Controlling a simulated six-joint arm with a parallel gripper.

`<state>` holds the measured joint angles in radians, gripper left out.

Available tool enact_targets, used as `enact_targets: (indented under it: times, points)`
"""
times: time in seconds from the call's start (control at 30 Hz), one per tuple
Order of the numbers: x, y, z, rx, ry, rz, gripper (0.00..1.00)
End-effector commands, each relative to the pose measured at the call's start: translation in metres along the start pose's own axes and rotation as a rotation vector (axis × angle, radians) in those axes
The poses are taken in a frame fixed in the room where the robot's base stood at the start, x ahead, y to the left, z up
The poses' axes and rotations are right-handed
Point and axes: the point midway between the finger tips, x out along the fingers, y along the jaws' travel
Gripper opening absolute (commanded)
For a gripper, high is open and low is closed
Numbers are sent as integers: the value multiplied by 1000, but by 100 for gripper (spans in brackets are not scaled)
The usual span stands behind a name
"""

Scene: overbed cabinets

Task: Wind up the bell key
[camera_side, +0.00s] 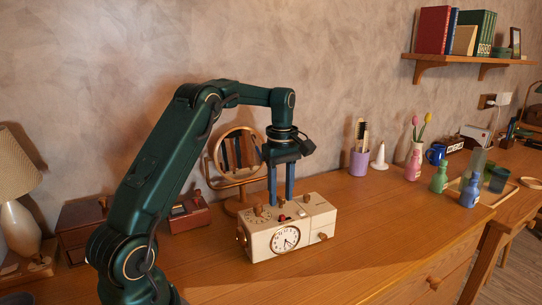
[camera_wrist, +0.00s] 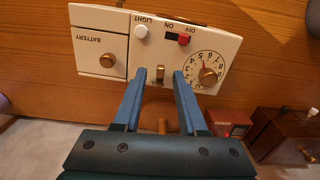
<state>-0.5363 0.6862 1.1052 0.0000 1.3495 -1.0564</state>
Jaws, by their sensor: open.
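A cream clock box (camera_side: 262,243) stands on the desk, its round clock face toward the side camera. Its top also shows in the wrist view (camera_wrist: 150,55), with a numbered dial and brass knob (camera_wrist: 207,76), a red on/off switch (camera_wrist: 183,39), a white light button (camera_wrist: 141,32) and a battery-panel knob (camera_wrist: 107,60). A small brass piece (camera_wrist: 160,74) shows at the clock's rear edge, between my fingertips. My gripper (camera_side: 280,203) points down at the clock's rear, open and empty; contact is unclear. Its blue fingers also show in the wrist view (camera_wrist: 160,72).
A round mirror (camera_side: 238,152) on a wooden stand is close behind the clock. A red-brown box (camera_side: 188,215) and a small chest (camera_side: 85,225) stand to the left. A purple cup of brushes (camera_side: 359,162) and vases stand to the right. The desk before the clock is clear.

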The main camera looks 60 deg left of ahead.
Motion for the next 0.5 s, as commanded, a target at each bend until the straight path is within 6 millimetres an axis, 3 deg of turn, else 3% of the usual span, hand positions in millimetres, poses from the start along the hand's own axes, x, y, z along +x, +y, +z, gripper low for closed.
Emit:
enact_targets:
  times: [0.07, 0.17, 0.2, 0.5]
  points:
    - [0, 0, 0, 0, 0, 0, 41]
    - [0, 0, 0, 0, 0, 0, 3]
    - [0, 0, 0, 0, 0, 0, 0]
    - [0, 0, 0, 12, 0, -1, 0]
